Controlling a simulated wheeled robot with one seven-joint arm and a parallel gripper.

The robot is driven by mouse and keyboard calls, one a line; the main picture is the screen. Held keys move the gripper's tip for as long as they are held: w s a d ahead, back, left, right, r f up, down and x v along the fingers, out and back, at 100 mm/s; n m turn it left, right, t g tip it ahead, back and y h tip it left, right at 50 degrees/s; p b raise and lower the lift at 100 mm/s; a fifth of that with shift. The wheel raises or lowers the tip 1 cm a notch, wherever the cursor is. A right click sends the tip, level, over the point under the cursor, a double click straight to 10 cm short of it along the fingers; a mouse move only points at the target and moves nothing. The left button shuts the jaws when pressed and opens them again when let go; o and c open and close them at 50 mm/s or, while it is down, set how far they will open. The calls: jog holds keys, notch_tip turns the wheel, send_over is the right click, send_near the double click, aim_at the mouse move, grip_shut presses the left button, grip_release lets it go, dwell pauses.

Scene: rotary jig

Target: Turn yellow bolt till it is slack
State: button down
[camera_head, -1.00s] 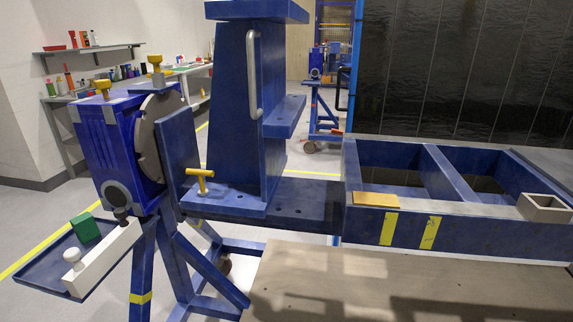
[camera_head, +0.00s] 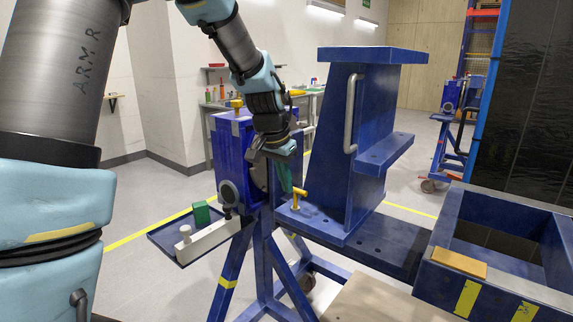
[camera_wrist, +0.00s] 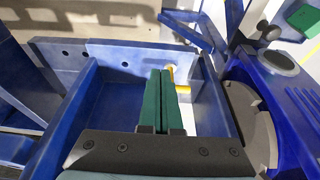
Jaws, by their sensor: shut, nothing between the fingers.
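A yellow T-handled bolt (camera_head: 297,197) stands upright in the base plate of the blue fixture (camera_head: 372,118), beside the blue rotary jig (camera_head: 229,143). My gripper (camera_head: 287,188) points down just left of the bolt's handle in the head view. Its green fingers are shut with nothing between them. In the wrist view the shut fingers (camera_wrist: 160,74) lie just left of the yellow bolt (camera_wrist: 181,88), which is partly hidden behind them. I cannot tell whether they touch it.
A tray (camera_head: 163,238) with a green block (camera_head: 201,212) and a white bar (camera_head: 207,238) hangs left of the jig. A grey handle (camera_head: 351,113) rises on the fixture. A blue frame (camera_head: 498,285) stands at right. The floor at left is open.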

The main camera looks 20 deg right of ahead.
aim_at(295, 199)
jog(key=w+d+f+p, duration=0.1)
jog(key=d+f+p, duration=0.1)
jog(key=d+f, duration=0.1)
jog(key=shift+w, duration=0.4)
jog(key=shift+w+d+f, duration=0.25)
jog(key=shift+w+d, duration=0.1)
jog(key=shift+d, duration=0.15)
